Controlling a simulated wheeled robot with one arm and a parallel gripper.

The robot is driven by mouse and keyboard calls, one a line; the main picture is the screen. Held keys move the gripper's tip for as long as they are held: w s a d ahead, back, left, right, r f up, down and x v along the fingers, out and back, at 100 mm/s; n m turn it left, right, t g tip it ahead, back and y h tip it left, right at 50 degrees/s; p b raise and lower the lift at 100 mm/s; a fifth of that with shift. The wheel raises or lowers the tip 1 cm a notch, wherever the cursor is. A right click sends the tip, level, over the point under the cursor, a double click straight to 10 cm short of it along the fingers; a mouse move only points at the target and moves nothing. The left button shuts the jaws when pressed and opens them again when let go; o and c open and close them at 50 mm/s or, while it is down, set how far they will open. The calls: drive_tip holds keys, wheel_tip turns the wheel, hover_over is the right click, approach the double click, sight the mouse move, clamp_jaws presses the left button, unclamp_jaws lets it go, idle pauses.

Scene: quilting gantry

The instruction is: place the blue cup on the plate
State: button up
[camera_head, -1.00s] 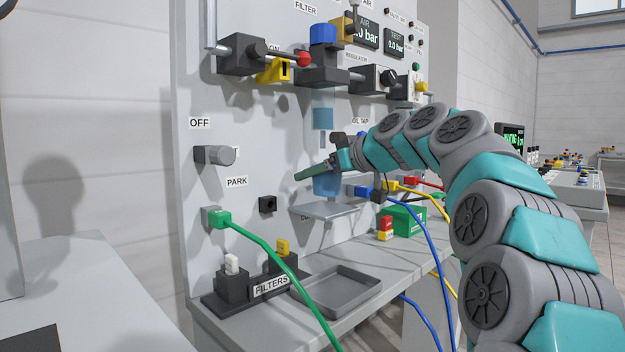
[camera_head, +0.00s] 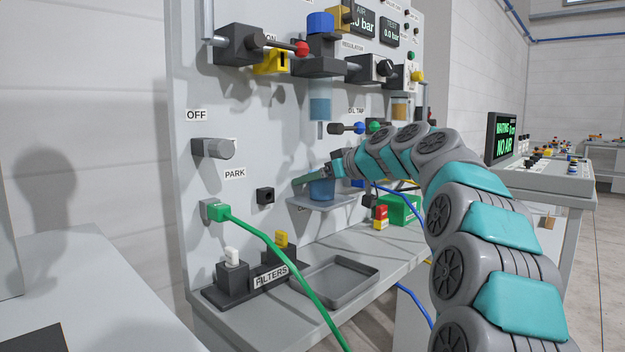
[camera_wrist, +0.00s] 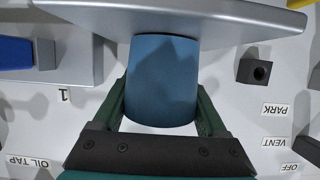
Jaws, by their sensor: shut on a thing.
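The blue cup (camera_head: 322,191) is between the fingers of my gripper (camera_head: 318,182), which is shut on it. The cup looks upright, directly over the grey plate (camera_head: 300,203) that juts from the panel. In the upside-down wrist view, the cup (camera_wrist: 162,85) sits between both green fingers (camera_wrist: 162,108), and its base meets the edge of the plate (camera_wrist: 235,22). I cannot tell whether the base touches the plate or is just above it. The near finger hides the cup's upper part in the head view.
A clear blue filter bowl (camera_head: 320,107) hangs above the cup. A grey tray (camera_head: 345,295) lies on the bench below, with a green hose (camera_head: 270,250) in front. A green box (camera_head: 400,209) stands to the right.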

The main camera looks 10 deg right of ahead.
drive_tip(key=shift+f, duration=0.15)
drive_tip(key=o, duration=1.2)
drive_tip(key=shift+o, duration=0.2)
drive_tip(key=shift+r, duration=0.3)
drive_tip(key=b+v, duration=0.1)
drive_tip(key=v, duration=1.1)
drive_tip(key=shift+f, duration=0.1)
